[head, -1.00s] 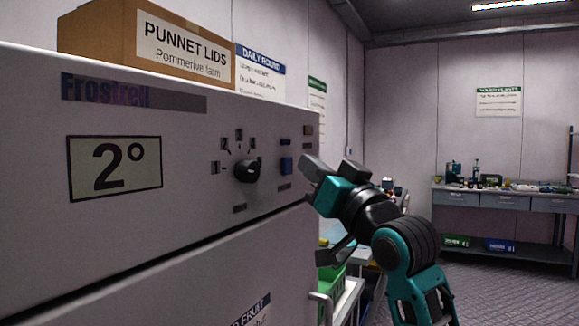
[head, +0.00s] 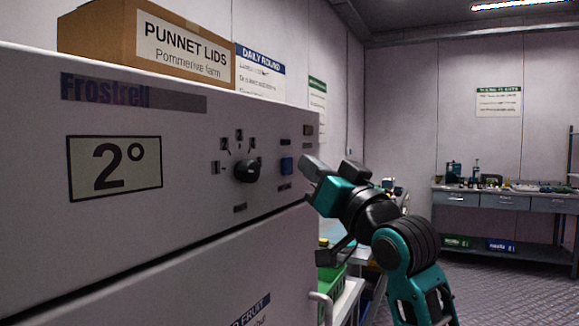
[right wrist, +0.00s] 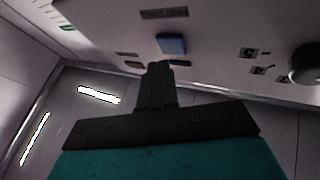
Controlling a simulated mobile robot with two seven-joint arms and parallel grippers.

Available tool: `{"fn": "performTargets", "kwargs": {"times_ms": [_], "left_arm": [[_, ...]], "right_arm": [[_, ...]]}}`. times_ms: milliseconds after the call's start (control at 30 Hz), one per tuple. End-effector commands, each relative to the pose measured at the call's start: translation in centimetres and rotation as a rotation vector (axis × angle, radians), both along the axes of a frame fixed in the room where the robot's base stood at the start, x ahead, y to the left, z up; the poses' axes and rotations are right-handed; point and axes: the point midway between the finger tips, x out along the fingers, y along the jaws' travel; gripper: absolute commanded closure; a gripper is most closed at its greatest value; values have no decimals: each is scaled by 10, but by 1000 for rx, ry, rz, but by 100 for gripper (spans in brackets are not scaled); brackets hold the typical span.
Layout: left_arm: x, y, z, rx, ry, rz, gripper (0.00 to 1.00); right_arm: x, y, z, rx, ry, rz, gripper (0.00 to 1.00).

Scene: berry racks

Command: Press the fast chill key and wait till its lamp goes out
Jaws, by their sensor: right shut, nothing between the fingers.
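The white Frostrell chiller (head: 190,240) fills the left of the head view, with a display reading 2° (head: 114,167). A blue key (head: 286,165) sits on its panel right of a black knob (head: 246,171); it also shows in the right wrist view (right wrist: 171,44), standing out from the panel. My right gripper (head: 308,163) is shut and empty, just right of the blue key, with a gap between them. In the right wrist view its closed fingers (right wrist: 155,78) point toward the key's area. No lit lamp can be made out. My left gripper is not in view.
A cardboard box of punnet lids (head: 110,35) stands on the chiller. A green crate (head: 330,285) is low beyond the chiller's right edge, partly behind my right arm. A workbench (head: 500,200) stands at the far wall. Open floor lies at the right.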

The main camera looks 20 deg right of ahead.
Motion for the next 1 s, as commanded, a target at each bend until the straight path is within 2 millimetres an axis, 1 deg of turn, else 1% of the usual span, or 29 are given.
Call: {"fn": "performTargets", "kwargs": {"times_ms": [367,1000], "left_arm": [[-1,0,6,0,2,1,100],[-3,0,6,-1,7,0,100]], "right_arm": [[6,5,1,1,2,1,100],[8,8,0,0,0,0,100]]}}
